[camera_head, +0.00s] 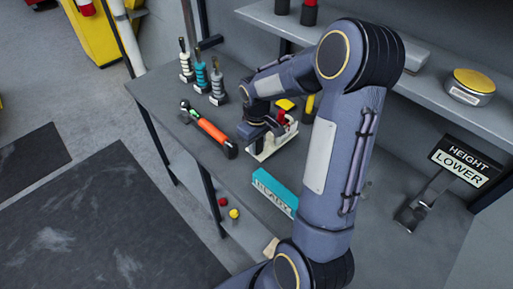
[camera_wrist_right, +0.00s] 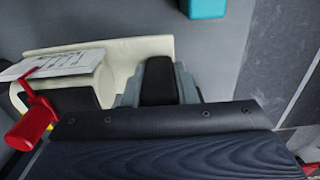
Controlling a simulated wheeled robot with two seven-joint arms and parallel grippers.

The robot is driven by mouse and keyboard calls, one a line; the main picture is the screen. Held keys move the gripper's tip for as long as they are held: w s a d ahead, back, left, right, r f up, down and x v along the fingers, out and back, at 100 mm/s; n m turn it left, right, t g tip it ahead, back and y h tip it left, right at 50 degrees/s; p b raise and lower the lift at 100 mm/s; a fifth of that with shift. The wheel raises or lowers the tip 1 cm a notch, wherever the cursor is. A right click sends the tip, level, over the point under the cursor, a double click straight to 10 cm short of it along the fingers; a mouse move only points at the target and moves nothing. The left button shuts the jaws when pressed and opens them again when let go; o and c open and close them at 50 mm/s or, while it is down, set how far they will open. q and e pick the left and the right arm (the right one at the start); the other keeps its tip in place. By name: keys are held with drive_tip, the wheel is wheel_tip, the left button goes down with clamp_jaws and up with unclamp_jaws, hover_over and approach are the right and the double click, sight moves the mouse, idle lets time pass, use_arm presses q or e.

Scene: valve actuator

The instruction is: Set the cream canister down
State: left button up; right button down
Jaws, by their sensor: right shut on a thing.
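The cream canister (camera_head: 265,152) is at the bench, partly hidden by my right gripper (camera_head: 262,130). It has a red lever on one side. In the right wrist view the cream canister (camera_wrist_right: 115,52) lies along the upper left, with a white printed label and the red lever (camera_wrist_right: 32,122) beside it. My right gripper (camera_wrist_right: 160,85) is shut on it there; the exact contact is partly hidden. Whether its underside touches the bench cannot be told. My left gripper is not in view.
An orange-handled tool (camera_head: 212,132) lies on the bench (camera_head: 165,98) to the left. Several screwdrivers in small stands (camera_head: 217,88) are behind it. A teal block (camera_head: 274,192) stands in front. A shelf with a yellow-topped tin (camera_head: 473,82) and a height lever sign (camera_head: 466,160) are right.

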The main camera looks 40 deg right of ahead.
drive_tip(key=shift+w+d+f, duration=0.25)
drive_tip(key=shift+w+f, duration=0.1)
drive_tip(key=shift+f, duration=1.75)
drive_tip(key=shift+f, duration=0.1)
drive_tip(key=c, duration=1.2)
unclamp_jaws()
drive_tip(key=shift+o, duration=0.2)
